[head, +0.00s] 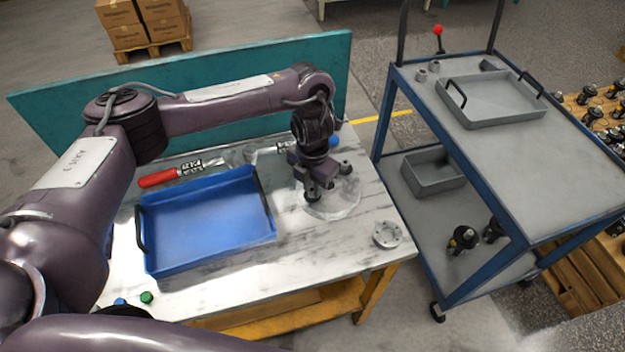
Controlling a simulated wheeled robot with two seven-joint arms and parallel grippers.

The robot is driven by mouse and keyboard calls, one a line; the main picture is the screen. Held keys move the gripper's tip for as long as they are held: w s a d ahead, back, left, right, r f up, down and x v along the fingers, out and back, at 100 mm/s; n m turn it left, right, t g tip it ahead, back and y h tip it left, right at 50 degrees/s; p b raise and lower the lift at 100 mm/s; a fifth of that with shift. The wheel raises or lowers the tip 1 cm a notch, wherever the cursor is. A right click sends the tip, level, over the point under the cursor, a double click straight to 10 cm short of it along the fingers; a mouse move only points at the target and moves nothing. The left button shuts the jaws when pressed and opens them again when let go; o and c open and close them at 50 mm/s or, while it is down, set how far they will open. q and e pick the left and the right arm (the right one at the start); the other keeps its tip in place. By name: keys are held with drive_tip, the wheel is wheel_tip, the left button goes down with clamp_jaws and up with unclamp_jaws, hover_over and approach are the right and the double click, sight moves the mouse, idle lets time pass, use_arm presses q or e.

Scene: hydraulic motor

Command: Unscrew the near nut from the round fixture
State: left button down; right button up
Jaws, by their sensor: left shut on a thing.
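The round fixture (345,203) is a pale disc lying on the workbench, right of the blue tray. My left gripper (314,190) points down over its near left part and is shut on the near nut (312,198), a small dark piece showing under the fingers. Whether the nut still sits on its thread cannot be told. Another small grey nut (346,167) stands at the far right side of the fixture. The gripper and wrist hide part of the fixture. My right gripper is not in view.
A blue tray (205,262) with black handles lies left of the fixture on the bench (290,258). A grey flange (387,234) lies near the right edge. A red-handled tool (158,178) lies behind the tray. A blue-framed cart (555,150) with a grey tray stands right.

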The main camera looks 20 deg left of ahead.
use_arm(q)
drive_tip(key=shift+r+n+p, duration=0.25)
drive_tip(key=shift+n+p, duration=0.55)
drive_tip(key=shift+n, duration=0.3)
drive_tip(key=shift+f+n+p, duration=0.15)
drive_tip(key=shift+n+p, duration=0.4)
drive_tip(key=shift+n, duration=0.65)
drive_tip(key=c, duration=1.5)
unclamp_jaws()
